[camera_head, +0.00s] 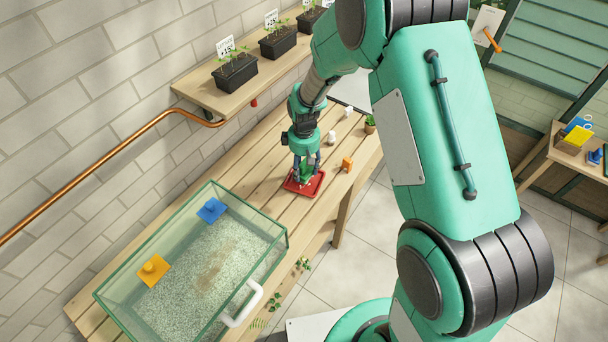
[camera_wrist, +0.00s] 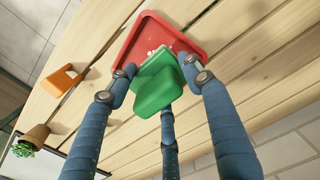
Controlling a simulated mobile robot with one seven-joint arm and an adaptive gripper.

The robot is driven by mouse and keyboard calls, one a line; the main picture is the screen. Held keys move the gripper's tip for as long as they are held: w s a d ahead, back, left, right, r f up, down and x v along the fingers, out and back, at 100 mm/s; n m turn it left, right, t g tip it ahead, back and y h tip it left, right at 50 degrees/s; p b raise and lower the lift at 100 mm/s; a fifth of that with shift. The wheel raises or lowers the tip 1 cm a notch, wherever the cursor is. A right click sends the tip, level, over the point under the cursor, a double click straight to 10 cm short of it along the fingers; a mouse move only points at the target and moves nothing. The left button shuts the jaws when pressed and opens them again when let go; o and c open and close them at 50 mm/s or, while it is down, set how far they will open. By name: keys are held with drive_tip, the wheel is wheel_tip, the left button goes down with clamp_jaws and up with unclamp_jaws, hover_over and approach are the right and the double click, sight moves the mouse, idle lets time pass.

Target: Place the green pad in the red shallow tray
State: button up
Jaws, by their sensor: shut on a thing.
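The red shallow tray (camera_head: 291,187) lies on the slatted wooden table, right of the glass tank; it also shows in the wrist view (camera_wrist: 190,36). My gripper (camera_head: 305,171) is directly over the tray. Its blue-grey fingers are shut on the green pad (camera_wrist: 158,88), seen in the wrist view (camera_wrist: 160,76). The pad has a block-like green handle on a flat plate. The plate overlaps the tray in the wrist view; whether it touches the tray floor I cannot tell. A few small white bits lie in the tray by the pad.
An orange block (camera_head: 347,164), white bottles and a small potted plant (camera_head: 370,124) stand right of the tray. A shelf (camera_head: 203,92) with planters is behind.

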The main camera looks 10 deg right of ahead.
sight(304, 174)
drive_tip(key=shift+f+b, duration=0.4)
drive_tip(key=shift+f, duration=1.35)
drive_tip(key=shift+f, duration=0.15)
drive_tip(key=o, duration=1.1)
drive_tip(key=shift+o, duration=0.2)
wheel_tip(304, 174, up, 12)
drive_tip(key=shift+r+p, duration=0.2)
drive_tip(key=shift+p, duration=0.9)
drive_tip(key=shift+r, duration=0.1)
